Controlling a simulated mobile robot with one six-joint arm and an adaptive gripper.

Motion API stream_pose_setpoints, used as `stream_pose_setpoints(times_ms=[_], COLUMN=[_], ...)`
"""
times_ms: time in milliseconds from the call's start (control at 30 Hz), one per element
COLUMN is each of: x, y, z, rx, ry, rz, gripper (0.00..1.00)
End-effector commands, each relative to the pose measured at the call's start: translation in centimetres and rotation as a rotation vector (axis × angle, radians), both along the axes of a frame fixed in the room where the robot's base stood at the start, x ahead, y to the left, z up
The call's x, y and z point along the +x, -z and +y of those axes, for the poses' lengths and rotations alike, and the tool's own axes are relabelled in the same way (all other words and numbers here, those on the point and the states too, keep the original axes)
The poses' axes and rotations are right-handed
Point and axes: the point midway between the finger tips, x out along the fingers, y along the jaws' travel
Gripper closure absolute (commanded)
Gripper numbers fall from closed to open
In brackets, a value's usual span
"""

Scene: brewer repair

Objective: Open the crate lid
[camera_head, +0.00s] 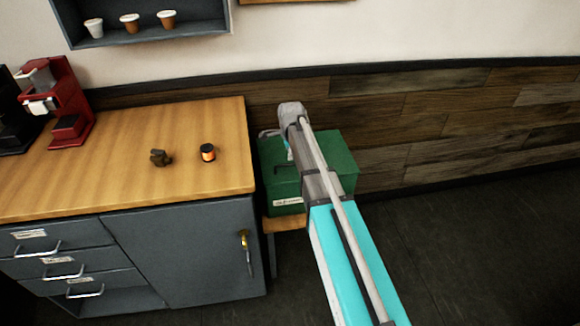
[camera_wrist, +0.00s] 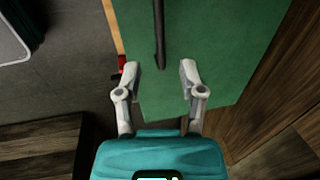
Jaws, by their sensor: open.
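The green crate (camera_head: 342,158) stands on a low wooden stand beside the counter, partly hidden behind my arm in the head view. Its closed lid (camera_wrist: 220,45) fills the upper middle of the wrist view. A dark bar-shaped handle (camera_wrist: 159,35) runs along the lid. My gripper (camera_wrist: 161,66) is open and empty above the lid, its two fingers apart near the lower end of the handle. I cannot tell whether the fingers touch the lid. In the head view the gripper is largely hidden by my arm.
The wooden counter (camera_head: 110,150) with drawers stands left of the crate. A wood-panelled wall (camera_head: 430,115) is close behind. The floor (camera_head: 480,240) at the right is clear.

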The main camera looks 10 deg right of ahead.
Motion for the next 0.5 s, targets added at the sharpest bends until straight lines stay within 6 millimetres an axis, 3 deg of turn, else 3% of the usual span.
stream_pose_setpoints(times_ms=[500], x=[0.8], y=[4.3], z=[0.0], rx=[0.000], ry=[0.000], rz=[0.000], gripper=[0.49])
